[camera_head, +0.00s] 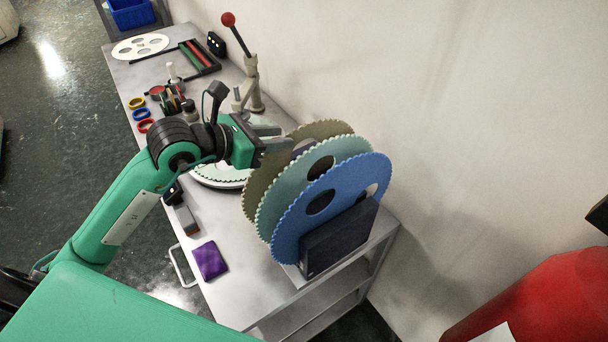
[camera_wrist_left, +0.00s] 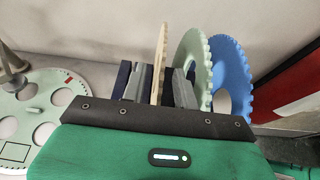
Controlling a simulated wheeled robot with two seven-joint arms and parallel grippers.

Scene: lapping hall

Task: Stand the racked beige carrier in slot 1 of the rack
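The beige carrier (camera_head: 256,192) is a toothed disc, upright and farthest back of three at the dark rack (camera_head: 340,240). The pale green carrier (camera_head: 268,207) and the blue carrier (camera_head: 290,232) stand in front and hide much of it. My left gripper (camera_head: 270,139) is at the beige carrier's upper left edge, with one finger on each side. In the left wrist view the beige carrier (camera_wrist_left: 160,55) shows edge-on, closely flanked by both fingers. Its bottom is hidden, so I cannot tell how it sits in the rack. My right gripper is out of view.
A lever press with a red knob (camera_head: 228,19) stands behind the gripper. A round lapping plate (camera_head: 215,178) lies left of the rack. A purple pad (camera_head: 210,261) and coloured rings (camera_head: 141,114) lie on the bench. The wall is close on the right, with a red cylinder (camera_head: 550,300) at lower right.

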